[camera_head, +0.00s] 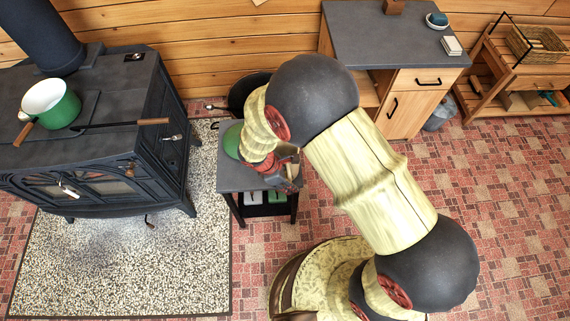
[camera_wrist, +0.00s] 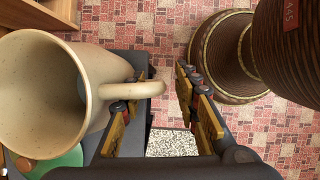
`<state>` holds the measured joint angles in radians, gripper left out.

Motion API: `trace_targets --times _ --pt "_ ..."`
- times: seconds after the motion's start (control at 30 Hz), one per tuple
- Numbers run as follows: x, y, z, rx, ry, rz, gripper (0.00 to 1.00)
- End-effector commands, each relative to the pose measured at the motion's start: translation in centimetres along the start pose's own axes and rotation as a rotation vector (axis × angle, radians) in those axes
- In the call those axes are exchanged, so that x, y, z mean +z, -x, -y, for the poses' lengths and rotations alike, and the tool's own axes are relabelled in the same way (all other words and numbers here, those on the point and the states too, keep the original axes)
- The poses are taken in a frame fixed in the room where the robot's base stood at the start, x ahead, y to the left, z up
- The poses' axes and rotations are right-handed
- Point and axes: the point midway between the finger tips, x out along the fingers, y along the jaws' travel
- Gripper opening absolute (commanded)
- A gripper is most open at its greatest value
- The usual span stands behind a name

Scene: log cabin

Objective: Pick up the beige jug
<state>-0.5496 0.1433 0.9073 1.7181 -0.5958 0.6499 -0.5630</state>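The beige jug (camera_wrist: 42,95) fills the left of the wrist view, with its wide mouth turned toward the camera. Its handle (camera_wrist: 150,88) points right, crosses in front of the left finger and reaches into the gap between the fingers. My gripper (camera_wrist: 165,92) is open, with a clear space between its two fingers. I cannot tell whether a finger touches the handle. In the head view my gripper (camera_head: 284,172) is over the small dark table (camera_head: 232,181). The jug cannot be made out there, behind my arm.
A green round item (camera_head: 232,141) is on the small table. A black stove (camera_head: 100,130) with a green pot (camera_head: 62,112) stands at left. A grey-topped cabinet (camera_head: 390,35) and a wooden shelf cart (camera_head: 500,75) stand behind at right. The right floor is clear.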

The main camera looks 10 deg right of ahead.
Motion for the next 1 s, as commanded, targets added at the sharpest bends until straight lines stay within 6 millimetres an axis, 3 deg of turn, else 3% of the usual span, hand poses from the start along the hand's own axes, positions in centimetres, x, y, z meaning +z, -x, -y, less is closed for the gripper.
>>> trace_targets --times 0.57,1.0 --pt "0.00 0.04 0.00 0.000 0.000 0.000 0.00" --pt "0.00 0.05 0.00 0.000 0.000 0.000 0.00"
